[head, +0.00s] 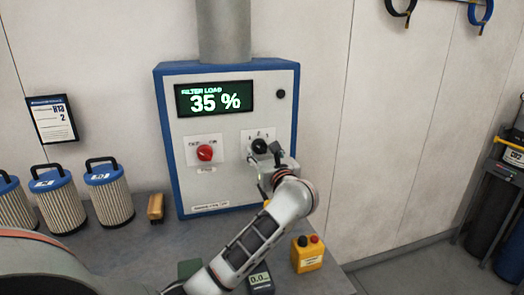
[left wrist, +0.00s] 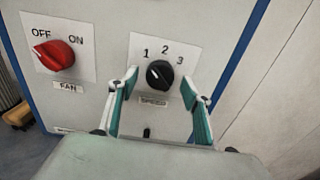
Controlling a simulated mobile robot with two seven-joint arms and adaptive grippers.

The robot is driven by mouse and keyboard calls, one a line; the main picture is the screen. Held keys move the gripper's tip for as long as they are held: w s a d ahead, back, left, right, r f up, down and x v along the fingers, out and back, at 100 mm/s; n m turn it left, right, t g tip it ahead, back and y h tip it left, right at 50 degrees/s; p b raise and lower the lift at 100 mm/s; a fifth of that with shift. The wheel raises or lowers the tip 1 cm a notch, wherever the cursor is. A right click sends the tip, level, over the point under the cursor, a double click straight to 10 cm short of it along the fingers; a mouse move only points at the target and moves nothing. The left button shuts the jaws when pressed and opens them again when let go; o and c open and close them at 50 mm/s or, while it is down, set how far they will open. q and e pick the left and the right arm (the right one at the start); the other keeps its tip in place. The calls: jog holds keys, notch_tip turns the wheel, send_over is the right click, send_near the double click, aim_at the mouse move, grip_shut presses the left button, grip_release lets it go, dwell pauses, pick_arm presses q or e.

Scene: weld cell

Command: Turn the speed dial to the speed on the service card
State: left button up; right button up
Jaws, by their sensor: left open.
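The black speed dial (head: 259,146) is on the front of the blue-edged control box (head: 175,160). In the left wrist view the dial (left wrist: 159,74) sits under the numbers 1, 2 and 3, and its pale mark appears turned to the upper left, towards 1. The service card (head: 52,119) on the wall shows "H13" and a "2" below it. My left gripper (head: 267,166) is in front of the dial. In the left wrist view its open fingers (left wrist: 160,88) stand on either side of the dial, apart from it. My right gripper is not seen.
A red fan knob (head: 204,153) is left of the dial. The display (head: 214,98) reads "FILTER LOAD 35 %". Several filters (head: 108,193) and a brush-like block (head: 155,207) stand on the bench's left. A yellow button box (head: 308,254) and a meter (head: 260,281) are near my arm.

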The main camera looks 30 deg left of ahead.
pick_arm(q)
jog(key=shift+w+a, duration=0.3)
jog(key=shift+a, duration=0.1)
jog(key=shift+c, duration=0.5)
jog(key=c, duration=1)
jog(key=shift+c, duration=0.2)
jog(key=shift+m, duration=0.4)
jog(key=m, duration=0.3)
jog(key=shift+m, duration=2.5)
jog(key=shift+r, duration=0.1)
